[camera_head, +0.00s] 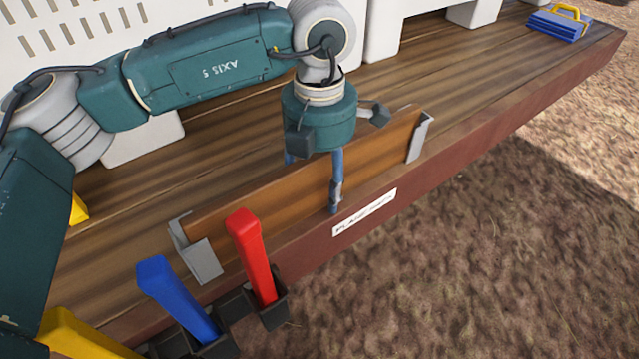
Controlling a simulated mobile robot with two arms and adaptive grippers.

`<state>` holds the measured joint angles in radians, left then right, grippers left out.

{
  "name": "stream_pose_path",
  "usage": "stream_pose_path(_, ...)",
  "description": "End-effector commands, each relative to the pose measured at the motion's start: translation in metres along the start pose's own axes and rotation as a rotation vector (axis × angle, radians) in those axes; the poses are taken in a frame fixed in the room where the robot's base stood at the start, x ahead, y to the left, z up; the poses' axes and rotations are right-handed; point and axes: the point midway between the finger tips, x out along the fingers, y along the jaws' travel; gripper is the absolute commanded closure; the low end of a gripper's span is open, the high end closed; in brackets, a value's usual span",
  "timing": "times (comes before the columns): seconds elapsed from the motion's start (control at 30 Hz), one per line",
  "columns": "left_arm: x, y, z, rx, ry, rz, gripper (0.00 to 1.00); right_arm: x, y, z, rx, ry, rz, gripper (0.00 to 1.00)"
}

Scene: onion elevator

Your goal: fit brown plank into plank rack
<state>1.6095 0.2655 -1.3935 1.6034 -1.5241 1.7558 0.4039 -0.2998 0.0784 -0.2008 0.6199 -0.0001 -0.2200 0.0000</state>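The brown plank (240,216) stands on its long edge along the front of the wooden deck. The plank rack has two grey metal brackets, a near left one (202,259) and a far right one (420,138); the plank's ends lie at these brackets. I cannot tell whether the plank is fully seated. My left gripper (316,190) points down over the plank's middle, with one blue-grey finger in front of the plank and the other behind it. Whether the fingers press on the plank is hidden. My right gripper is not in view.
A white label (364,212) is on the deck's front edge. Red (252,255), blue (178,300) and yellow (82,335) handles stand at the lower left, some in dark holders. White crates (90,25) stand behind. A blue box with a yellow handle (558,25) sits far right.

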Motion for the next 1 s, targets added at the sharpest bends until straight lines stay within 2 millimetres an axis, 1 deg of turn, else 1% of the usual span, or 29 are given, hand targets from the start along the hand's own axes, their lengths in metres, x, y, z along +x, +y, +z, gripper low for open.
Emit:
stream_pose_path(0.13,-0.002,0.0,0.0,0.0,0.001,0.0,0.54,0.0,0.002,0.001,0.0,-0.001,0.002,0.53)
stream_pose_path(0.27,-0.017,0.001,0.0,-0.001,-0.001,0.002,0.54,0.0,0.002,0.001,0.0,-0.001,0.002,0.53)
stream_pose_path(0.5,-0.069,0.0,0.001,-0.001,-0.003,0.003,0.54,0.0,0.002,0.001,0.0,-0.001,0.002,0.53)
stream_pose_path(0.6,-0.088,0.0,0.001,-0.002,-0.002,0.002,0.54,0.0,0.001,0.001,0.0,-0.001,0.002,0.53)
stream_pose_path(0.7,-0.104,0.0,0.0,-0.001,-0.001,0.001,0.54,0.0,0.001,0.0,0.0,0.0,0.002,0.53)
stream_pose_path(0.83,-0.116,0.0,0.0,0.0,-0.001,0.001,0.54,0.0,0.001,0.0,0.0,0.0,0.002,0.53)
stream_pose_path(1.0,-0.12,0.0,0.0,0.001,0.001,0.0,0.54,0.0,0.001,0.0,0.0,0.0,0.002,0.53)
